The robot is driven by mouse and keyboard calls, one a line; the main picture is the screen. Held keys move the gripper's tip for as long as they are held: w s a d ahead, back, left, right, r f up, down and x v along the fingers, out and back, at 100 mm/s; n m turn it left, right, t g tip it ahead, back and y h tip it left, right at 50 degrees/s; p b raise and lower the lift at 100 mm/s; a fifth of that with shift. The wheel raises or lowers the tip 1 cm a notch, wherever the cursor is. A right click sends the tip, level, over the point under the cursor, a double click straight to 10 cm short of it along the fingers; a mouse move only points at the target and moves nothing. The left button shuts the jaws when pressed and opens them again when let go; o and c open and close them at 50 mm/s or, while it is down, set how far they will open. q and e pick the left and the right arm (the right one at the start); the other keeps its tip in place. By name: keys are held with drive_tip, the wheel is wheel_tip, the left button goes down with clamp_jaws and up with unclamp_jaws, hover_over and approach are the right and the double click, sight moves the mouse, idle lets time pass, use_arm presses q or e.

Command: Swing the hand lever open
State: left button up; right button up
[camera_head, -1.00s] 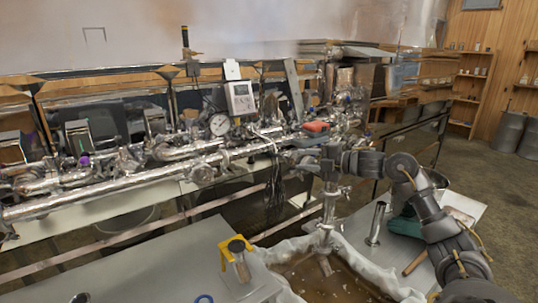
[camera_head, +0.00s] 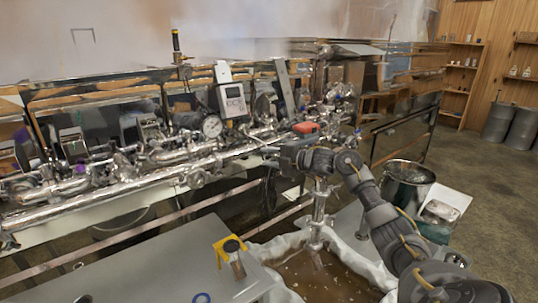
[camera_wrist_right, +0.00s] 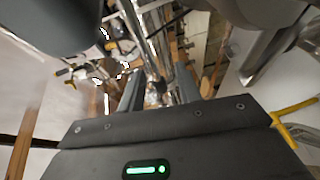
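A long run of shiny metal pipe (camera_head: 130,185) with fittings crosses the head view from the left to the middle. A red-orange piece (camera_head: 305,128) sits on the fittings near its right end; I cannot tell whether it is the hand lever. My right gripper (camera_head: 280,155) is at the pipe's right end, just below and left of the red-orange piece. In the right wrist view its two fingers (camera_wrist_right: 158,92) stand apart, with shiny metal pipework (camera_wrist_right: 157,50) beyond and between them. No grip on anything shows. The lever itself is not clearly distinguishable. My left gripper is out of view.
A round gauge (camera_head: 212,126) and a grey meter box (camera_head: 232,100) stand above the pipe. A grey table (camera_head: 165,265) with a yellow-clamped piece (camera_head: 230,249) is in front. A metal bucket (camera_head: 408,183) stands at right. Open floor lies beyond it.

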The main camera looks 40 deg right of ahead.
clamp_jaws()
idle(0.3)
drive_tip(key=shift+s+n+g+y+b, duration=0.4)
drive_tip(key=shift+s+n+y+b, duration=0.3)
drive_tip(key=shift+y, duration=0.2)
unclamp_jaws()
